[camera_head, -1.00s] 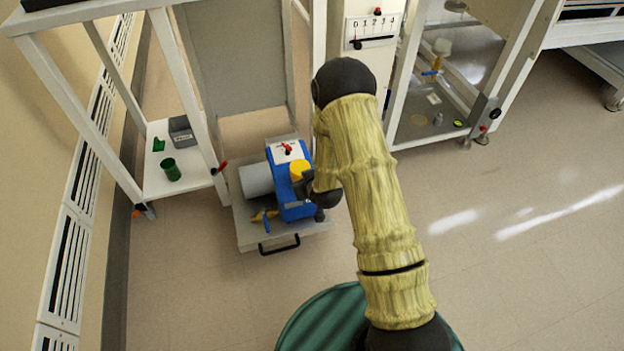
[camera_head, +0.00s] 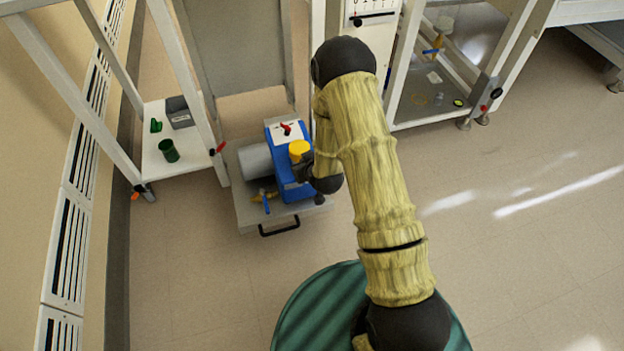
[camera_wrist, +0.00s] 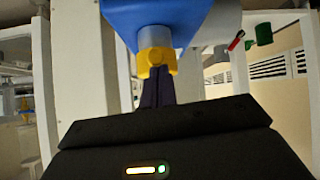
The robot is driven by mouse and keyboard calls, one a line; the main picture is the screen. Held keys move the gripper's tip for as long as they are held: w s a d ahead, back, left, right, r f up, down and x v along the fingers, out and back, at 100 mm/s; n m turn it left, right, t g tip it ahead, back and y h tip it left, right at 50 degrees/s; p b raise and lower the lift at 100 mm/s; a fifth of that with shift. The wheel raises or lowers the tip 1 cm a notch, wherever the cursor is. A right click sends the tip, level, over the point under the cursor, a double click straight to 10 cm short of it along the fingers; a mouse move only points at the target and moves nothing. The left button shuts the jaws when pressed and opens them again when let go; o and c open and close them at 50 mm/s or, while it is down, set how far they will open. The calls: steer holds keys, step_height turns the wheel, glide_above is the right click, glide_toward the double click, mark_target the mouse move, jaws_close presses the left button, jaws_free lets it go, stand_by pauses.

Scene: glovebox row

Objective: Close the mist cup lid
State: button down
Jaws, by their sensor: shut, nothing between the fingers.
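The blue pump unit (camera_head: 287,182) sits on a grey platform with a grey cylinder at its left. A yellow cap (camera_head: 299,147), apparently the mist cup lid, shows at its upper right. In the wrist view the yellow cap (camera_wrist: 155,60) is at the end of a short grey cylinder (camera_wrist: 155,36) beneath the blue body (camera_wrist: 160,14). My gripper (camera_wrist: 156,76) is shut and empty, its dark fingertips right at the cap's near edge. I cannot tell if they touch. In the head view my gripper (camera_head: 303,167) is partly hidden beside the pump.
A red handle (camera_head: 286,128) stands on the pump's white top plate. A yellow valve with a blue lever (camera_head: 265,200) is at its front left. A white shelf (camera_head: 160,188) at the left holds a green cup (camera_head: 169,150) and a grey box (camera_head: 178,112). Floor at the right is clear.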

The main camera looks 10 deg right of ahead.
steer(key=s+d+f+p, duration=0.1)
steer(key=s+f+p, duration=0.1)
steer(key=s, duration=0.7)
steer(key=shift+d+p, duration=0.15)
steer(key=shift+p, duration=0.45)
steer(key=shift+w, duration=0.15)
